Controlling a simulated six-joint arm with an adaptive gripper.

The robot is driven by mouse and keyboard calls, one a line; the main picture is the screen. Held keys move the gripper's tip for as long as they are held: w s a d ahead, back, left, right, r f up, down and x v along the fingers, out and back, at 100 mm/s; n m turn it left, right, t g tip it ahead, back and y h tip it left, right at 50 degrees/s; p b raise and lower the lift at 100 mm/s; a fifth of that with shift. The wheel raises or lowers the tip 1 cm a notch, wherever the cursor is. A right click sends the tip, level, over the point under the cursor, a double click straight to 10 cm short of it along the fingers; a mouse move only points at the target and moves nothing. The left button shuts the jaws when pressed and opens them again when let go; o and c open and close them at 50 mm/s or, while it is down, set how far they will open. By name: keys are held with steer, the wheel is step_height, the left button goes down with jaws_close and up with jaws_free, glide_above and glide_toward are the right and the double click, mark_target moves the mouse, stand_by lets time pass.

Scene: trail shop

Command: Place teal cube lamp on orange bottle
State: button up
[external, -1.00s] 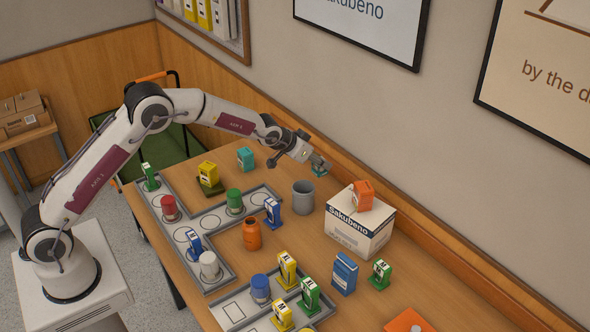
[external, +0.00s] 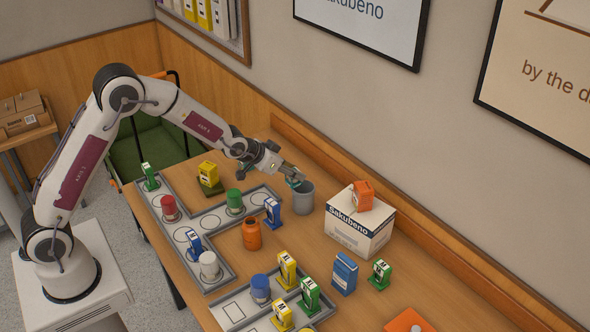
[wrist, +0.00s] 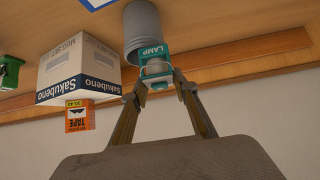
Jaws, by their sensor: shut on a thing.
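My gripper (external: 292,178) is shut on the teal cube lamp (external: 297,184), just above and left of the grey cup's rim in the external view. In the wrist view the lamp (wrist: 152,56), with "LAMP" on its teal face, sits between the fingertips (wrist: 160,84). The orange bottle (external: 251,235) stands upright on the table, nearer the camera and left of the grey cup. It is apart from my gripper and not seen in the wrist view.
The grey cup (external: 304,199) stands close by the held lamp. A white Sakubeno box (external: 350,236) with an orange tape box (external: 362,195) on top is to the right. A blue box (external: 272,212) stands near the bottle. Grey trays (external: 215,215) hold several cans and boxes.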

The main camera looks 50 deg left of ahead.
steer(key=shift+s+a+f, duration=0.75)
steer(key=shift+s+a, duration=0.8)
steer(key=shift+s, duration=7.95)
steer(key=shift+w+d+r+n+y, duration=1.2)
steer(key=shift+w+r+n, duration=0.65)
steer(key=shift+r, duration=2.75)
steer(key=s+d+r+n+g+y, duration=0.1)
steer(key=s+d+r, duration=0.1)
steer(key=s+d, duration=0.2)
steer(key=d, duration=0.2)
steer(key=shift+d+r+y, duration=0.3)
steer(key=shift+s+n, duration=0.1)
steer(key=shift+n, duration=0.15)
steer(key=shift+f, duration=3.15)
